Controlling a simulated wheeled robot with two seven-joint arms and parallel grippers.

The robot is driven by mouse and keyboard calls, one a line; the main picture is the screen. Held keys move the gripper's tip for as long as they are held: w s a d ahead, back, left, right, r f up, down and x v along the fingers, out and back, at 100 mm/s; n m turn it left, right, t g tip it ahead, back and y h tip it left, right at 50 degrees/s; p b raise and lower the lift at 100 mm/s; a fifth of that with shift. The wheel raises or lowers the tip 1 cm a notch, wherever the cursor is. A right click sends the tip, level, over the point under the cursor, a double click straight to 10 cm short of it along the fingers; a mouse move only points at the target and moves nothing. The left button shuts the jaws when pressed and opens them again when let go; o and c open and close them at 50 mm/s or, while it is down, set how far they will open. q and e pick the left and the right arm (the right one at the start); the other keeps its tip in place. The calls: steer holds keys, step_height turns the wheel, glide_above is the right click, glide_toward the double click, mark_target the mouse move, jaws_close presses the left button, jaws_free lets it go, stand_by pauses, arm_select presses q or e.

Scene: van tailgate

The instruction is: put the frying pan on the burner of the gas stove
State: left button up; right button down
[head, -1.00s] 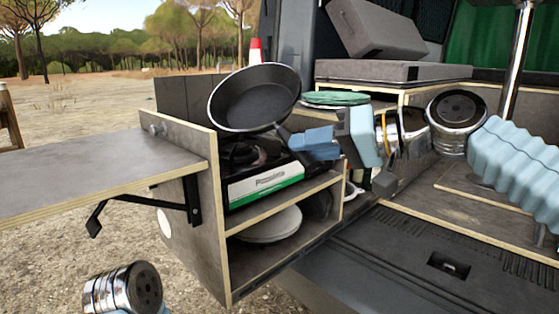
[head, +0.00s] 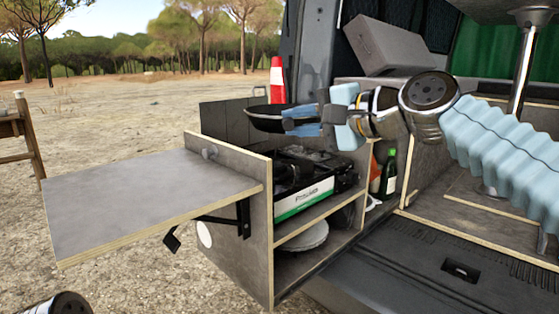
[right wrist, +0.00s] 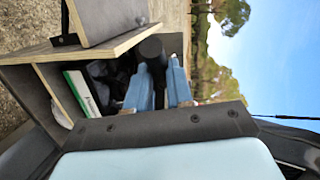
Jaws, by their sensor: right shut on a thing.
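The black frying pan (head: 268,120) hangs in the air above the stove box, roughly level. My right gripper (head: 306,121) comes from the right and is shut on its handle. In the right wrist view a dark handle (right wrist: 152,52) lies between the blue fingers (right wrist: 160,85). The gas stove (head: 303,198), with a white and green front, stands in the box below the pan, with a clear gap between. Its dark top (head: 290,168) shows partly; the burner is hard to make out. The stove front also shows in the right wrist view. My left gripper is out of view.
A grey side table (head: 150,195) juts out left of the stove box. A dark panel (head: 232,118) rises behind the stove. Plates (head: 303,237) lie on the lower shelf. A bottle (head: 389,173) stands right of the box.

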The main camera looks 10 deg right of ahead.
steer(key=w+f+b, duration=0.2)
steer(key=w+f, duration=0.5)
steer(key=f, duration=0.3)
steer(key=shift+w, duration=0.4)
steer(key=shift+a+f, duration=0.1)
steer(key=c, duration=1)
jaws_free()
